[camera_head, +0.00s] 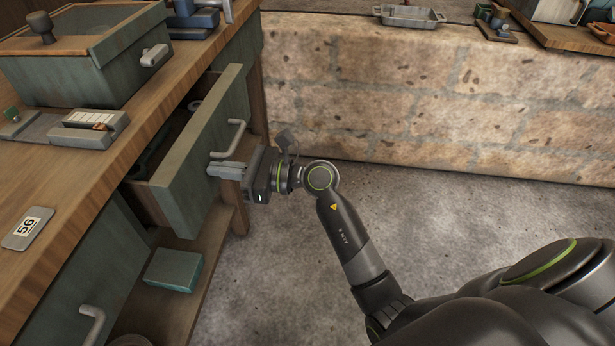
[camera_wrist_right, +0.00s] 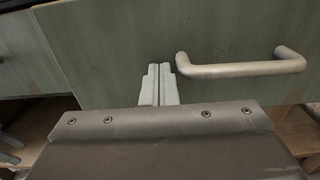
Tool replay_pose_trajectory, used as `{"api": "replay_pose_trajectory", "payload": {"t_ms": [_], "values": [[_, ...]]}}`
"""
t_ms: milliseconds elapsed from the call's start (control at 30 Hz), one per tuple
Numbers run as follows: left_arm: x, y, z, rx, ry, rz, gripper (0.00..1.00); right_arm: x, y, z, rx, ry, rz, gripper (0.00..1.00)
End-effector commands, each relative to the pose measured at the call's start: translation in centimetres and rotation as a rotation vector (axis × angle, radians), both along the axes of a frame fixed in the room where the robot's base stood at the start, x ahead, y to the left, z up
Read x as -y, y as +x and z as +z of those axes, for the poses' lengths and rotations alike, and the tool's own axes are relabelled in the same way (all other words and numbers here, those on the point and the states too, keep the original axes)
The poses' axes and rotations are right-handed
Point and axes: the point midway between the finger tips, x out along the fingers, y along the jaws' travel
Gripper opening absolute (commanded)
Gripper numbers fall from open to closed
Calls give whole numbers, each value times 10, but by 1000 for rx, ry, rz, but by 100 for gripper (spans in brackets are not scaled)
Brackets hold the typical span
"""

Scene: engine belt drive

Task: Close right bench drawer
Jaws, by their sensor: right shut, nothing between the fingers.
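The right bench drawer (camera_head: 198,165) is a green-fronted wooden drawer, pulled out from the bench, with its open top showing. Its pale bar handle (camera_head: 232,138) is on the front; the handle also shows in the right wrist view (camera_wrist_right: 240,69). My right gripper (camera_head: 212,169) is shut and empty, with its fingertips at the drawer front, beside and below the handle. In the right wrist view the closed fingers (camera_wrist_right: 158,72) point at the green front panel, left of the handle. I cannot tell whether they touch it. My left gripper is out of view.
Another green drawer front with a handle (camera_head: 92,324) is at the lower left. A teal box (camera_head: 174,269) sits on the shelf below. The wooden bench top (camera_head: 75,190) carries a green bin (camera_head: 80,75) and a 56 tag (camera_head: 27,228). The floor (camera_head: 270,290) right of the bench is clear.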

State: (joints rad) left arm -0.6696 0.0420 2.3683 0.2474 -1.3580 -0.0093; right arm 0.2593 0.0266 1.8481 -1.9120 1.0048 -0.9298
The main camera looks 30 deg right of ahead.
Motion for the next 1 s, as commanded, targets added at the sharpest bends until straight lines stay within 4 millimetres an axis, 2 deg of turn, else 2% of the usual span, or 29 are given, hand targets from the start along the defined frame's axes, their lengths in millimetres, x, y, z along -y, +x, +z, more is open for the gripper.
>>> {"api": "replay_pose_trajectory", "payload": {"t_ms": [100, 400, 600, 1000], "values": [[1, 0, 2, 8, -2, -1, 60, -24, 15, 1, 1, 4, 3, 0], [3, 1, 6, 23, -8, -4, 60, -58, 39, 0, 1, 1, 2, 0], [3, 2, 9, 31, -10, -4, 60, -66, 45, 0, 1, -1, -1, 0], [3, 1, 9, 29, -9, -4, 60, -68, 47, 2, 4, 3, -3, 0]]}}
